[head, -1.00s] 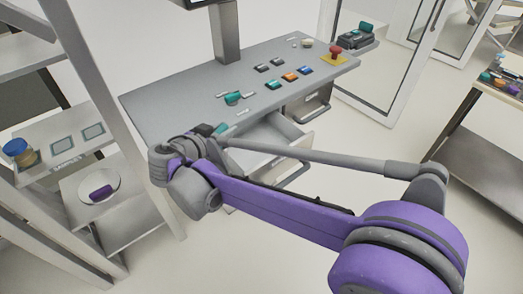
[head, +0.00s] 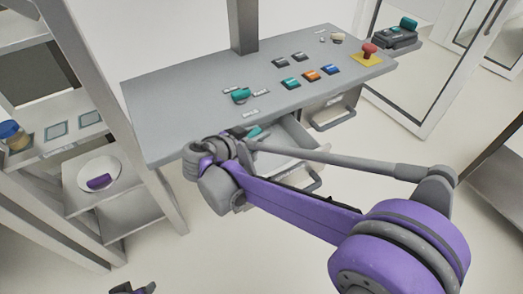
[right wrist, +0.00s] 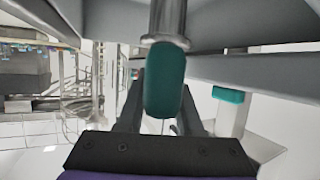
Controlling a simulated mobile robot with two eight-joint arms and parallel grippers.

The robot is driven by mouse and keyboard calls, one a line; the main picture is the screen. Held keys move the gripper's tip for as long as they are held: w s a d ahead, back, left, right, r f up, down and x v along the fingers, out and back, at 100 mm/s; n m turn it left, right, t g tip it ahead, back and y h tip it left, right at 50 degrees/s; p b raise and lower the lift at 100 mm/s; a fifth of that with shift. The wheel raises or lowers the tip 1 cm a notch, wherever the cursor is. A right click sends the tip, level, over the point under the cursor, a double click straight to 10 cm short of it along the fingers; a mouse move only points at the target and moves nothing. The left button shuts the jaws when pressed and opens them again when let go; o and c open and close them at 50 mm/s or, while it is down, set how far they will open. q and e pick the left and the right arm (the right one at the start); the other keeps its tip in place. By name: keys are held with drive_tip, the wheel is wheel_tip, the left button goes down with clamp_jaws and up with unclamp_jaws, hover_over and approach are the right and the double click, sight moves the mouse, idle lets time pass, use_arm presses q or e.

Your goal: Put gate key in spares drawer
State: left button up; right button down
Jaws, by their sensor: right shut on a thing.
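My right gripper (head: 257,134) is at the desk's front edge, beside the open drawer (head: 302,134). In the right wrist view its fingers (right wrist: 160,115) are shut on a teal, rounded grip with a metal collar and shaft, seemingly the gate key (right wrist: 165,80). A bit of teal also shows at the gripper in the head view. The drawer is grey with a bar handle; I cannot read its label, and my right arm covers part of it. A dark piece at the bottom left edge looks like my left gripper (head: 133,288); its jaws are unclear.
The grey desk (head: 185,110) carries a teal knob (head: 241,95), several coloured buttons and a red stop button (head: 369,51). A second drawer (head: 328,113) is at its right. A shelf rack with a white dish (head: 92,173) stands at left. A glass door is behind right.

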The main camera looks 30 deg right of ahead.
sight(257, 147)
drive_tip(key=shift+f+b, duration=0.3)
drive_tip(key=shift+f, duration=2.75)
drive_tip(key=shift+f, duration=0.1)
drive_tip(key=c, duration=0.6)
unclamp_jaws()
drive_tip(key=shift+o, duration=0.2)
drive_tip(key=shift+a+r, duration=0.2)
drive_tip(key=shift+r, duration=0.05)
drive_tip(key=v, duration=1.1)
drive_tip(key=shift+s+r, duration=0.2)
drive_tip(key=shift+a, duration=0.15)
